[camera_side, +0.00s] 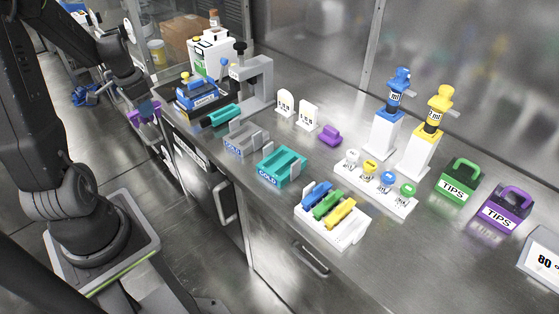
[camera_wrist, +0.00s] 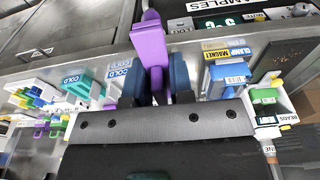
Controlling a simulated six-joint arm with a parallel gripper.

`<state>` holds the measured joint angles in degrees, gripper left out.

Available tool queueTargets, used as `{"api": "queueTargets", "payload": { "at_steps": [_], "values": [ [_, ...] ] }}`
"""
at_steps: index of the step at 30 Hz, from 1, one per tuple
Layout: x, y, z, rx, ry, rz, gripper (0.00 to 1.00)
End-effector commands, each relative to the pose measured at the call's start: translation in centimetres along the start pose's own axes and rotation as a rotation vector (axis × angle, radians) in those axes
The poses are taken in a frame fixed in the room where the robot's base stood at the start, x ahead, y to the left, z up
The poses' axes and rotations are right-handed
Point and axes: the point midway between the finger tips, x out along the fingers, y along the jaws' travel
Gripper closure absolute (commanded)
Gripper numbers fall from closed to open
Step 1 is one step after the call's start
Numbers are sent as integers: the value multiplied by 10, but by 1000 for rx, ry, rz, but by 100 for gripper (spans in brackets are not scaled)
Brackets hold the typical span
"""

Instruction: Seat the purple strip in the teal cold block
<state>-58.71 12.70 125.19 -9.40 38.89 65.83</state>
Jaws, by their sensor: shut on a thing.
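The purple strip (camera_wrist: 149,42) is held between the dark blue fingers of my gripper (camera_wrist: 160,84) in the wrist view. In the side view my gripper (camera_side: 147,107) is at the upper left, by the left end of the bench, with purple showing at its tip. The teal cold block (camera_side: 281,166) stands on the bench near its front edge, well to the right of my gripper and apart from it. No strip shows on it. The teal cold block (camera_wrist: 76,83) also shows left of the fingers in the wrist view.
A grey cold block (camera_side: 244,139) stands left of the teal one. A white rack (camera_side: 345,236) with blue, green and yellow strips stands to the right. A purple piece (camera_side: 330,135) lies behind. A grey clamp-shaped stand (camera_side: 258,85) and blue magnet unit (camera_side: 199,97) stand nearer my gripper.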

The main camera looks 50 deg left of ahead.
Motion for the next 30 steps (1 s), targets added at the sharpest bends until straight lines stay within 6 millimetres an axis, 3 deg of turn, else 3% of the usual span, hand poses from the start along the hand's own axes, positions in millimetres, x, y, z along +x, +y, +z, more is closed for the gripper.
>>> {"api": "queueTargets", "payload": {
  "at_steps": [23, 26, 30],
  "values": [
    [0, 0, -1, 1, 0, 0, 100],
    [2, 5, -11, 3, -1, 1, 100],
    [8, 23, -45, 2, -8, 2, 100]
  ]
}}
